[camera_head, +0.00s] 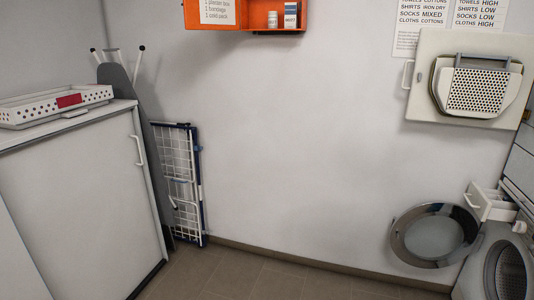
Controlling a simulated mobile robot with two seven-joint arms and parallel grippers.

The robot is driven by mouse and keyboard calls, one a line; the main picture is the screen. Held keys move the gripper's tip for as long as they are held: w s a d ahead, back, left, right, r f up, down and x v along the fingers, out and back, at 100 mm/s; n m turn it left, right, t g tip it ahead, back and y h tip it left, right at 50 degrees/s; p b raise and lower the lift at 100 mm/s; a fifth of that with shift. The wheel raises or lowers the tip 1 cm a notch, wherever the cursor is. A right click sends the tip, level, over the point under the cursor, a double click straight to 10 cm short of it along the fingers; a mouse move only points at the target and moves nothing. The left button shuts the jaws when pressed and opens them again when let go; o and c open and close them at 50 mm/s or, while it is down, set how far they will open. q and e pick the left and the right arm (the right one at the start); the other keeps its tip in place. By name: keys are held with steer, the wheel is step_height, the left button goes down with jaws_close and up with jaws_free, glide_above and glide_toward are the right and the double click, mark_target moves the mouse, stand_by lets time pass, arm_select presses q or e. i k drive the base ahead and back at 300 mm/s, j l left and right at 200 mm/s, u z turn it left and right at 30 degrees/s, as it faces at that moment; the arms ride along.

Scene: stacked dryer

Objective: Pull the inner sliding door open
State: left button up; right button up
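A white cabinet (60,138) stands at the left. Its broad flat white door panel (85,205) faces me, and a vertical white bar handle (138,150) sits near its far right edge. Another pale panel (15,260) shows at the lower left corner, cut off by the picture edge. I cannot tell for sure which panel is the inner sliding door. I see no clear gap between the panels. Neither gripper is in view.
A white perforated tray (55,105) with a red item lies on the cabinet. An ironing board (115,80) and a folded drying rack (180,180) lean beyond it. A round machine door (435,235) hangs open at the right. The middle floor (260,280) is clear.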

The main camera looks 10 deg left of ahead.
mark_target(77, 198)
steer(key=i+u, duration=0.1)
steer(key=i, duration=0.4)
steer(key=i+l+u, duration=0.15)
steer(key=i, duration=0.4)
steer(key=i+l+u, duration=0.1)
steer(key=i, duration=0.4)
